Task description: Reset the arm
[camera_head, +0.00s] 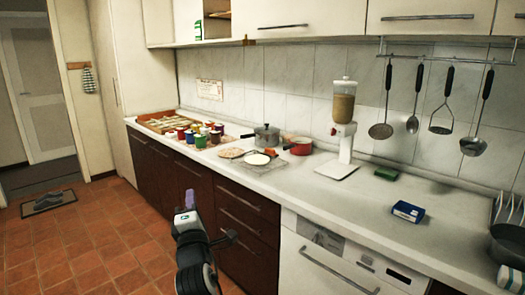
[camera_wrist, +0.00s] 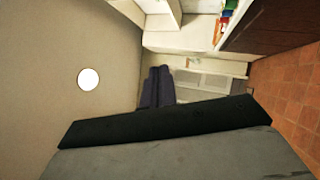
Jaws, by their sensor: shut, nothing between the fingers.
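My gripper (camera_head: 188,198) is in front of the dark drawers, over the tiled floor and clear of the counter. Its closed fingers also show in the wrist view (camera_wrist: 158,85), side by side with nothing between them. My arm comes up from the bottom of the head view. The wrist view is turned on its side, with the ceiling at left and the floor at right.
The long counter (camera_head: 360,205) holds several colourful mugs (camera_head: 200,140), a grey pot (camera_head: 266,136), a red pan (camera_head: 299,147), a dispenser (camera_head: 343,115) and a blue box (camera_head: 408,211). Utensils hang above. The tiled floor (camera_head: 90,250) at left is mostly open.

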